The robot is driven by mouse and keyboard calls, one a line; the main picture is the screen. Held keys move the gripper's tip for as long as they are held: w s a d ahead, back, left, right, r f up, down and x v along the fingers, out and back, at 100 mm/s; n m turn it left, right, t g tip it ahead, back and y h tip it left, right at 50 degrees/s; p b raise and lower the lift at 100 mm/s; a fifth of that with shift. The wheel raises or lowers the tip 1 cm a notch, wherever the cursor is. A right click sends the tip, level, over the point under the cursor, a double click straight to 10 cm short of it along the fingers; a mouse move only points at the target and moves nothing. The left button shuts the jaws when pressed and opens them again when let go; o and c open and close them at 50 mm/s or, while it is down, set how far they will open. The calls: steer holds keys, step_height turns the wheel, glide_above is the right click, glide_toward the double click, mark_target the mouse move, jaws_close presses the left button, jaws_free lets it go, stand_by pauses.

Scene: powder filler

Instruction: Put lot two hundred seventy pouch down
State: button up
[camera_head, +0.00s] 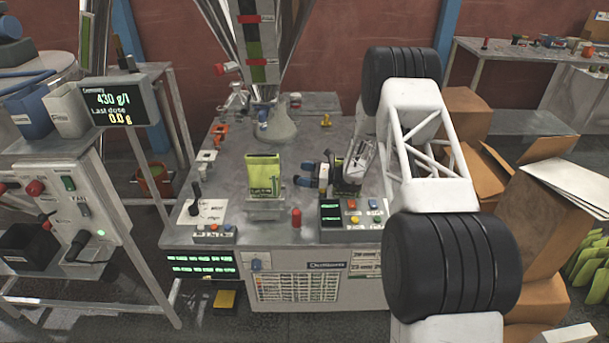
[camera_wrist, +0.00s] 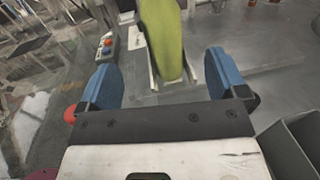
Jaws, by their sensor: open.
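A yellow-green pouch (camera_head: 263,174) stands upright in a small grey holder (camera_head: 265,209) near the front middle of the bench. The pouch (camera_wrist: 164,38) also shows in the wrist view, ahead of my fingers and between their lines. My gripper (camera_head: 313,172) is just right of the pouch in the head view, with its blue fingers apart and nothing between them. In the wrist view the open blue fingers (camera_wrist: 160,72) are clear of the pouch. The lot marking on the pouch is too small to read.
A grey funnel-shaped part (camera_head: 277,122) sits behind the pouch. A red cylinder (camera_head: 297,218) stands at the bench's front edge, beside a button box (camera_head: 352,213). A joystick panel (camera_head: 202,210) lies left. Bare bench (camera_head: 235,165) shows left of the pouch.

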steer(key=shift+r, duration=0.1)
steer(key=s+d+r+n+g+h, duration=0.2)
steer(key=s+r+n+h, duration=0.25)
steer(key=s+r, duration=0.9)
steer(key=s+d+r+n+g+h, duration=0.2)
steer(key=s+r+n+g+h, duration=0.3)
steer(key=s+r, duration=0.9)
steer(key=s+d+r+n+t+h, duration=0.2)
steer(key=s+d+r+n+h, duration=0.1)
steer(key=s, duration=0.8)
steer(key=s+d+r+n+t+h, duration=0.2)
steer(key=s+d, duration=0.3)
steer(key=s, duration=0.7)
steer(key=s+d+r+n+t+h, duration=0.3)
steer(key=s+d+n, duration=0.2)
steer(key=s, duration=0.7)
steer(key=shift+r+h, duration=0.35)
steer(key=shift+r, duration=0.05)
